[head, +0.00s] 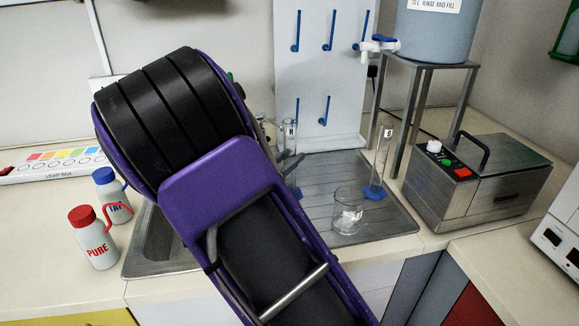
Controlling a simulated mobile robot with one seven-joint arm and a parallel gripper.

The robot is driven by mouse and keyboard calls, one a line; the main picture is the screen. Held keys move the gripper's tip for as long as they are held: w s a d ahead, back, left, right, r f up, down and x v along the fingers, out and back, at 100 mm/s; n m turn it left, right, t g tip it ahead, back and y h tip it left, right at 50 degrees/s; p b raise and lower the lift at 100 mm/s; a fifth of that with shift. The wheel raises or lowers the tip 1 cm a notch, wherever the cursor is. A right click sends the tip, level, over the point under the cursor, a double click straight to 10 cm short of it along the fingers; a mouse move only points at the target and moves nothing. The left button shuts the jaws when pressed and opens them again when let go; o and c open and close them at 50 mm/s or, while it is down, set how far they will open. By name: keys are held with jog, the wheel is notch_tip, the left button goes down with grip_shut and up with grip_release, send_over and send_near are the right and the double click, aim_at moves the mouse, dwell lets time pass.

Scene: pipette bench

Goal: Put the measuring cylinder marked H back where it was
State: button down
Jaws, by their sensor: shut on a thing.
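The measuring cylinder marked H (291,132) is a tall clear tube with a white label and a blue foot. It is upright in front of the white pegboard, over the draining board (327,178). My gripper (287,163) is shut on it at mid-height, coming from the left. My purple and black arm hides part of the gripper and the area to the left. I cannot tell whether the foot touches the draining board. A second cylinder (382,160), whose mark looks like 6 or G, stands on a blue foot to the right.
A glass beaker (348,212) stands on the draining board. The pegboard (312,80) has several blue pegs, all empty where visible. A metal stand (432,62) bears a blue-grey tank. A metal bath (478,182) is at right. Red-capped (93,240) and blue-capped (112,195) bottles stand left.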

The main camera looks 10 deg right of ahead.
jog(key=shift+f, duration=0.9)
jog(key=shift+f, duration=0.1)
jog(key=shift+f, duration=0.15)
jog(key=c, duration=0.5)
grip_release()
jog(key=shift+r, duration=0.25)
jog(key=shift+s+a, duration=0.15)
jog(key=shift+a, duration=0.1)
jog(key=v, duration=1.1)
jog(key=shift+s+a+r, duration=0.1)
jog(key=shift+s+a, duration=0.05)
jog(key=shift+s, duration=0.05)
